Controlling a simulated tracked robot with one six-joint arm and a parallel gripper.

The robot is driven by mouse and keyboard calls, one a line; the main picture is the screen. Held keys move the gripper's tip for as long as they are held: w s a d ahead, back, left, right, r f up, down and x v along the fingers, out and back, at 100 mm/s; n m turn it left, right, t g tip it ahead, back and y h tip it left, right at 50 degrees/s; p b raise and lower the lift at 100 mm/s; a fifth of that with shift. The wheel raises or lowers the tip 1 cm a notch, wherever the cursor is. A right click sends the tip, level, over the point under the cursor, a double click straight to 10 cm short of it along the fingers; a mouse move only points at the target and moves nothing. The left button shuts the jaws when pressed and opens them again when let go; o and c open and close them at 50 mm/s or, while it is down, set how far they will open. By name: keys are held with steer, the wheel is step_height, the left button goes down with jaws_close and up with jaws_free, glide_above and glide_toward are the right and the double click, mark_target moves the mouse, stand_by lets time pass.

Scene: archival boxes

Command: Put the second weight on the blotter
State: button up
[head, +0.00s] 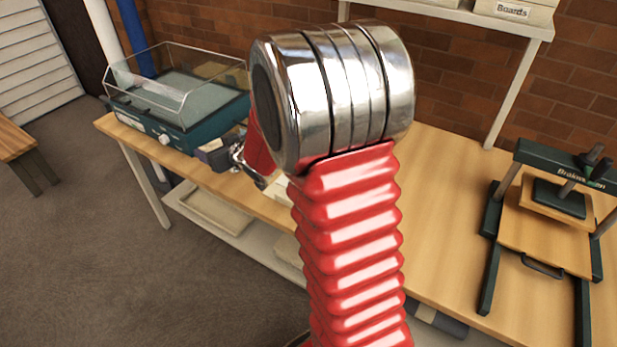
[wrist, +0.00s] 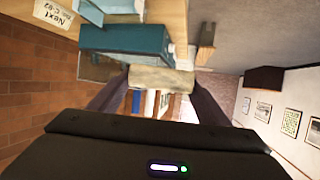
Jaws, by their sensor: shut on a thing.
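My gripper (wrist: 157,88) is shut on a tan, mottled block that looks like a weight (wrist: 163,77), held between the two dark fingertips in the wrist view. In the head view my own red arm and chrome joint hide most of the gripper. Only a metal part of it shows left of the arm, near a small grey-purple and tan object (head: 213,152) by the bench's front edge. I cannot tell whether that object is the held weight. I cannot make out the blotter or another weight in either view.
A teal machine with a clear cover (head: 178,122) stands on the bench's left end; its teal side (wrist: 125,42) also shows in the wrist view. A press (head: 545,235) stands at the right. The wooden bench top (head: 440,200) between is largely bare. A shelf (head: 450,12) hangs above.

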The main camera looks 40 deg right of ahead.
steer(key=d, duration=0.8)
steer(key=s+d+f+n+y, duration=0.1)
steer(key=s+d+f+y, duration=0.1)
steer(key=s+d, duration=0.4)
steer(key=s+d+f+n+y, duration=0.1)
steer(key=s+d+f, duration=0.3)
steer(key=d, duration=1)
steer(key=s+n, duration=0.1)
steer(key=s, duration=0.2)
steer(key=shift+s+f+g+y, duration=0.2)
steer(key=shift+g+y, duration=0.1)
steer(key=shift+y, duration=0.1)
steer(key=shift+f, duration=3.15)
steer(key=shift+f, duration=1.85)
